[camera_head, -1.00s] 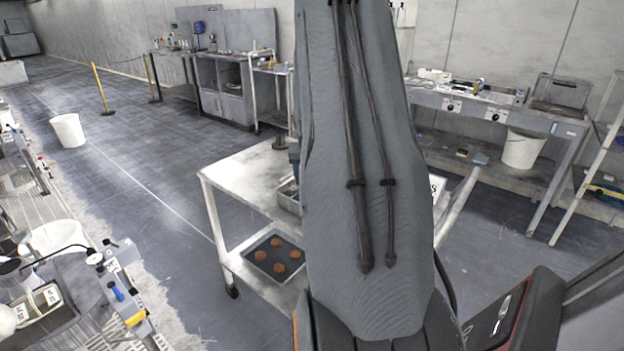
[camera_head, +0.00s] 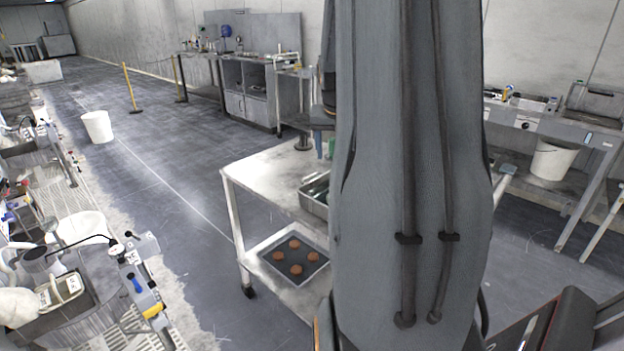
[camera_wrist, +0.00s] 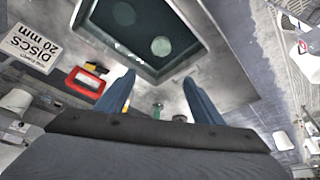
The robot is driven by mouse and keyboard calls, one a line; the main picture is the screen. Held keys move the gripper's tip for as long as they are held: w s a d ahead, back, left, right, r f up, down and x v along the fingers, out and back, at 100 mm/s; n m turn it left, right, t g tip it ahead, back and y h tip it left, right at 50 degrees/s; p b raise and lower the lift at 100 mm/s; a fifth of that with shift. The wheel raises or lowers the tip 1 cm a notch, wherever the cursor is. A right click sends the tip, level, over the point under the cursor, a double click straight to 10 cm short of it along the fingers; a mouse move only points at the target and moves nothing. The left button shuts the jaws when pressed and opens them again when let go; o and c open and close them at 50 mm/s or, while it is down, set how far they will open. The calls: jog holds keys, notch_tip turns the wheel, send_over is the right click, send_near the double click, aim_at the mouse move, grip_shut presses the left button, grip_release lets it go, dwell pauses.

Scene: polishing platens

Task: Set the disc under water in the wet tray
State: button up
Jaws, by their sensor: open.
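The wet tray (camera_wrist: 183,70) is at the top of the wrist view, a metal tray with dark water in it. Two pale round discs show in it, one near the top left (camera_wrist: 124,13) and one nearer my gripper (camera_wrist: 161,46). My gripper (camera_wrist: 160,82) has its two blue fingers wide apart, just short of the tray's near rim, and I see no disc between them.
A white cart (camera_head: 262,180) carries a dark tray (camera_head: 268,265) with several brown pieces on its lower shelf. In the wrist view a "DISCS 20 mm" sign (camera_wrist: 30,48) and a red-framed item (camera_wrist: 88,80) stand left of the wet tray.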

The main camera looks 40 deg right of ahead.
jog(key=s+a+f+n+y, duration=0.1)
jog(key=a+f+n, duration=0.15)
jog(key=a, duration=0.95)
jog(key=a+f+n+y, duration=0.1)
jog(key=a+f+n, duration=0.15)
jog(key=a, duration=0.95)
jog(key=s+a+f+n+g, duration=0.1)
jog(key=s+a+n, duration=0.1)
jog(key=s+a, duration=0.3)
jog(key=s+a+f+n+g+y, duration=0.1)
jog(key=s+a+f+n, duration=0.1)
jog(key=s+a, duration=0.4)
jog(key=a, duration=0.5)
jog(key=shift+s+a+f+n, duration=0.25)
jog(key=shift+a+f+n, duration=0.05)
jog(key=shift+a+n, duration=0.1)
dwell(1.6)
